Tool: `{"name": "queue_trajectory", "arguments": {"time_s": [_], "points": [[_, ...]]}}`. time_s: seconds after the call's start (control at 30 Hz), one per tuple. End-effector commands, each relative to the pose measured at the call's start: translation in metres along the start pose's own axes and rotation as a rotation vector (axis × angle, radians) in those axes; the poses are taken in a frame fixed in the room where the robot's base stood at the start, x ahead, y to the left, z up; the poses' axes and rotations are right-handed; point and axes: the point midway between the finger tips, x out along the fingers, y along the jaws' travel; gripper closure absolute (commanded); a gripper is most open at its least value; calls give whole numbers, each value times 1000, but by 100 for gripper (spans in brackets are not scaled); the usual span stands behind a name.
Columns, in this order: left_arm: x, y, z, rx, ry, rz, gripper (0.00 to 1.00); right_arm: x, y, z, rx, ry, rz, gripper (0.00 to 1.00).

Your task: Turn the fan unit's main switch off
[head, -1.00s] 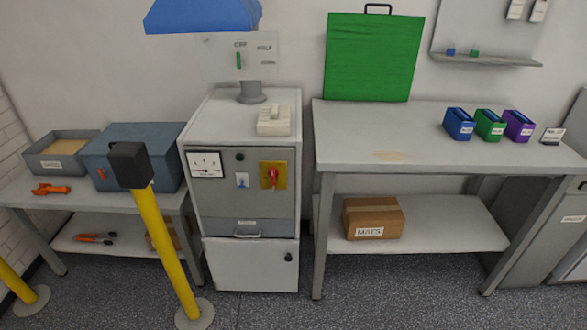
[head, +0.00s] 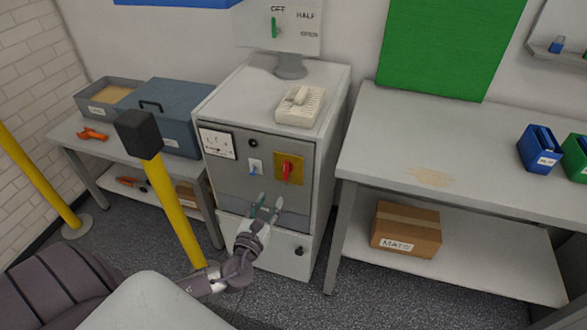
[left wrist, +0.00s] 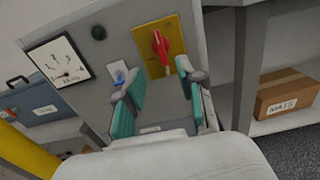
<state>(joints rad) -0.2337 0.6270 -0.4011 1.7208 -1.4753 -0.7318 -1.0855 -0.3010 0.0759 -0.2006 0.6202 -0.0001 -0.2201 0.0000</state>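The grey fan cabinet (head: 230,187) carries a red rotary switch handle (head: 286,170) on a yellow plate (head: 296,177); the handle points roughly up and down. It also shows in the left wrist view (left wrist: 161,50), beyond the fingers. My left gripper (head: 269,204) is open and empty, in front of the cabinet's lower front, below and left of the red handle and apart from it. In the left wrist view its two teal-padded fingers (left wrist: 162,92) stand wide apart. My right gripper is not in view.
Left of the red handle are a small blue toggle (head: 255,168) and a dial meter (head: 217,144). A panel marked OFF and HALF with a green lever (head: 275,28) stands above. A yellow post (head: 172,205) stands front left; a workbench (head: 400,150) is at right.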

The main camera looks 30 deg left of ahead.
Motion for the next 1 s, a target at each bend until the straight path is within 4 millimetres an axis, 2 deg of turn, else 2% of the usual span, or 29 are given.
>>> {"name": "queue_trajectory", "arguments": {"time_s": [0.17, 0.3, 0.5, 0.7, 1.0], "points": [[37, 0, 3, -3, -3, 4, 61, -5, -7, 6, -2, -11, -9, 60], [68, 0, 2, -4, -2, 3, 61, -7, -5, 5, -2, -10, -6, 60], [103, 0, 0, -4, 0, 3, 61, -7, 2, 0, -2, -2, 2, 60], [121, 0, -1, -6, 2, 1, 61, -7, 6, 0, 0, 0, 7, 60], [124, 0, -1, -6, 3, 1, 61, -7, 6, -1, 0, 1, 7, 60]]}}
